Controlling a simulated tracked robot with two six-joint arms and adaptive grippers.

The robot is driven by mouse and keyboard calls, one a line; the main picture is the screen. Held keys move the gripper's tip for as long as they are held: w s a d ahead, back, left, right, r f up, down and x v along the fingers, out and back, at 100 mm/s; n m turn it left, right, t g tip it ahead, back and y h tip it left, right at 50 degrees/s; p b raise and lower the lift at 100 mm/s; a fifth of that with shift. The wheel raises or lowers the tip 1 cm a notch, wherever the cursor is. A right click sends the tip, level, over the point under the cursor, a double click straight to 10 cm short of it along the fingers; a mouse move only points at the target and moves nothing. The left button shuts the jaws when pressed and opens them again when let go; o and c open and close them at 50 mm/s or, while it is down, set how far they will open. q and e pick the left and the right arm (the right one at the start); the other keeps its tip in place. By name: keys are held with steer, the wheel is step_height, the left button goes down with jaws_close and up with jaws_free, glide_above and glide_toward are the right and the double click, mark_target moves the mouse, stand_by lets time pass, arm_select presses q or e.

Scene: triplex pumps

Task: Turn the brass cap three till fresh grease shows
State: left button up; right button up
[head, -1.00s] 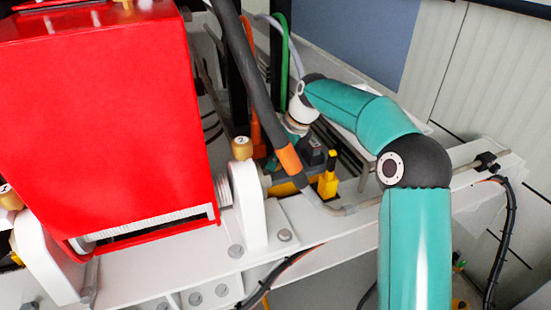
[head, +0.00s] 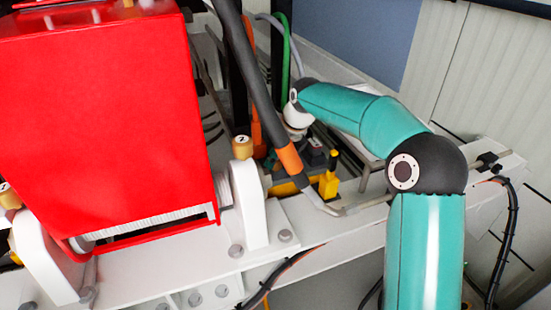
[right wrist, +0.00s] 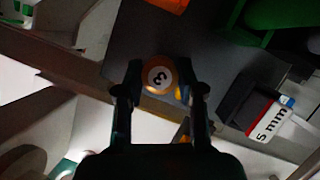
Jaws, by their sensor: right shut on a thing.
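Brass cap three (right wrist: 158,76), round with a white disc and a dark 3, shows in the right wrist view. It sits between the two dark fingers of my right gripper (right wrist: 160,88), which is shut on it. The 3 looks upside down there. In the head view the cap is hidden behind the hose and yellow part. Brass cap two (head: 242,147) stands upright on a white bearing block. Another brass cap (head: 9,196) is cut by the left edge. No fresh grease can be made out. My left gripper is out of view.
A large red guard (head: 105,120) fills the left. A yellow fitting (head: 328,180) stands close by. A block marked 5 mm (right wrist: 271,123) lies right of the fingers.

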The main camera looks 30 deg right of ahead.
steer(key=shift+r, duration=0.1)
steer(key=o, duration=1.1)
steer(key=shift+o, duration=0.2)
steer(key=v, duration=1.1)
steer(key=shift+r, duration=0.35)
steer(key=shift+s, duration=0.1)
